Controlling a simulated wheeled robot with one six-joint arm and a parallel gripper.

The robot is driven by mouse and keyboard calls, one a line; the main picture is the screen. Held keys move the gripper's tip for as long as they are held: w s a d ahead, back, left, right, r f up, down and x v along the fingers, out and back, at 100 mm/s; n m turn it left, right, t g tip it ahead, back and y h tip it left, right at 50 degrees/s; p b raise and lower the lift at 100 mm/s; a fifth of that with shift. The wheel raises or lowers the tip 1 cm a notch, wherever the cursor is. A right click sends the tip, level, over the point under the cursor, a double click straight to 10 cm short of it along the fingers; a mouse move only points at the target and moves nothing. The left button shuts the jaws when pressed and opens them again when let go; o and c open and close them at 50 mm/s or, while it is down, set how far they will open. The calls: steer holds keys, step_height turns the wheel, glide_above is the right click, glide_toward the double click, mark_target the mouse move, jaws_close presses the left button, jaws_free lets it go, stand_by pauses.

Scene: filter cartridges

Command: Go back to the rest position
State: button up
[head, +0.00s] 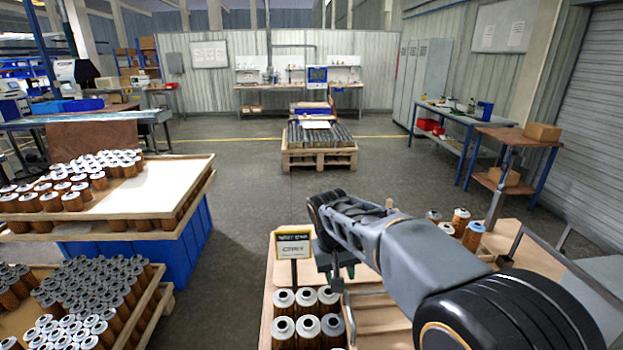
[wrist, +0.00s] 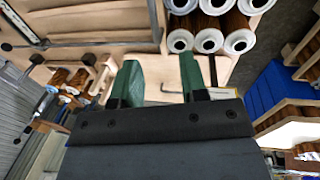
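My gripper (head: 337,272) hangs from my arm over the wooden tray (head: 268,300) in front, beside a small yellow-edged sign (head: 293,246). In the wrist view my gripper (wrist: 158,80) shows two green fingers spread apart, with nothing between them. Several orange filter cartridges with pale caps (head: 307,301) stand in rows in the tray; they also show at the top of the wrist view (wrist: 208,40), apart from the fingers. More cartridges (head: 461,222) stand behind my arm, at the right. My arm hides part of the tray.
At left, a table (head: 150,180) with a blue base and a lower crate (head: 150,300) hold many cartridges. A pallet with a roller top (head: 318,158) stands farther back. A workbench (head: 465,120) and a wooden stand (head: 515,137) are at right. Open floor (head: 240,200) lies in the middle.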

steer(key=s+d+f+t+y, duration=0.1)
steer(key=s+d, duration=0.3)
steer(key=s, duration=0.3)
steer(key=s+d+m+t+y, duration=0.1)
steer(key=s+d+t, duration=0.1)
steer(key=s+d, duration=0.2)
steer(key=s, duration=0.3)
steer(key=shift+s+f, duration=0.35)
steer(key=shift+s, duration=0.05)
steer(key=shift+d, duration=0.1)
